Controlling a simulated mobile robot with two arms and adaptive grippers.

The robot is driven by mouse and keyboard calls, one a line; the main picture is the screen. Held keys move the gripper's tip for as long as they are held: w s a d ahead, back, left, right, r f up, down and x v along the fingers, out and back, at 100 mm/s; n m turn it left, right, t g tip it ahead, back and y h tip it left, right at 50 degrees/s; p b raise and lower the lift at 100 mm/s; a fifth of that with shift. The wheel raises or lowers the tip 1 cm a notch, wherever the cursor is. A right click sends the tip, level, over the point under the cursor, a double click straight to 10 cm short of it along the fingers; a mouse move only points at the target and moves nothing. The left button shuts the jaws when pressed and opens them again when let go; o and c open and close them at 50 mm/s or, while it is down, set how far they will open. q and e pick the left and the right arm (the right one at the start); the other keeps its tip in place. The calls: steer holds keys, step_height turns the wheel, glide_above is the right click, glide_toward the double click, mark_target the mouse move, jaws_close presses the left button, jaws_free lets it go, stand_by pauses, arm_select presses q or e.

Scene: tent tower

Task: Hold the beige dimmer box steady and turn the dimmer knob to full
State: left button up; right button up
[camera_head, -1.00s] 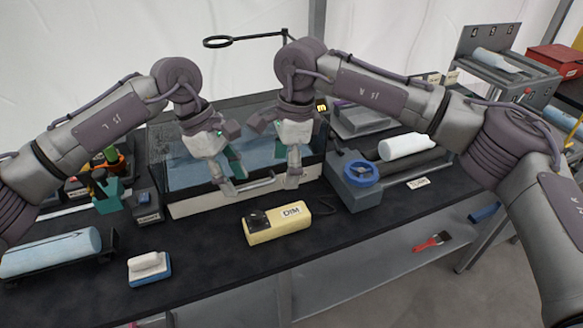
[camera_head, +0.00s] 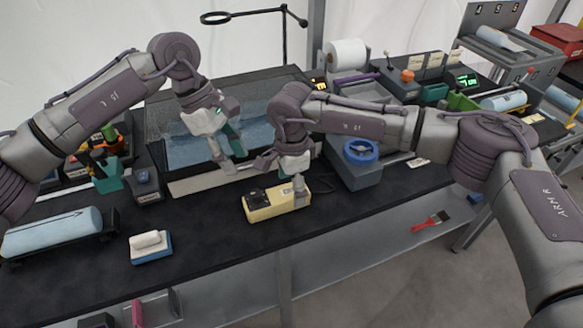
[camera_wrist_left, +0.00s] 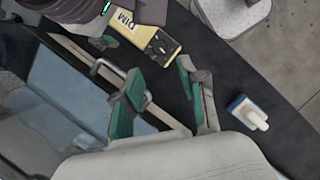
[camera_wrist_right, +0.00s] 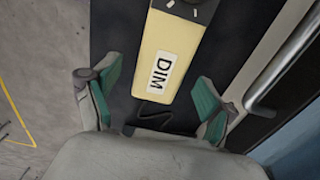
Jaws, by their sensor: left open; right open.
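The beige dimmer box (camera_head: 275,207), labelled DIM, lies on the black bench top, and it also shows in the left wrist view (camera_wrist_left: 131,27) and right wrist view (camera_wrist_right: 172,82). Its dark knob (camera_head: 258,196) is on top at the left end, with white marks around it. My right gripper (camera_head: 294,184) is open over the box's right end, with fingers (camera_wrist_right: 158,80) on either side of its DIM end, apart from it in the wrist view. My left gripper (camera_head: 231,159) is open and empty, behind and left of the box, above the tray edge; its fingers (camera_wrist_left: 163,72) point toward the knob end.
A blue-filled tray (camera_head: 190,150) lies behind the box. A grey unit with a blue handwheel (camera_head: 361,151) stands to the right. A white-and-blue block (camera_head: 150,247) and a light-blue roll (camera_head: 52,232) lie front left. The bench is clear in front of the box.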

mark_target(256, 193)
steer(key=shift+f, duration=1.2)
steer(key=c, duration=1.2)
arm_select(q)
steer(key=shift+o, duration=0.6)
arm_select(e)
steer(key=shift+c, duration=0.7)
arm_select(q)
steer(key=shift+o, duration=0.4)
steer(key=n, duration=0.1)
steer(key=s+n+t, duration=0.1)
steer(key=n, duration=0.2)
steer(key=shift+s+a+r+n+t, duration=0.25)
steer(key=shift+s+r+n+t, duration=0.05)
steer(key=shift+s+r, duration=0.1)
steer(key=d+f+n, duration=0.1)
steer(key=f, duration=0.2)
steer(key=d+f+n+t, duration=0.1)
steer(key=f, duration=0.2)
steer(key=d+f+n, duration=0.1)
steer(key=d+f, duration=0.1)
steer(key=f, duration=0.2)
steer(key=shift+w+n+t, duration=0.2)
steer(key=shift+n+t, duration=0.1)
jaws_close()
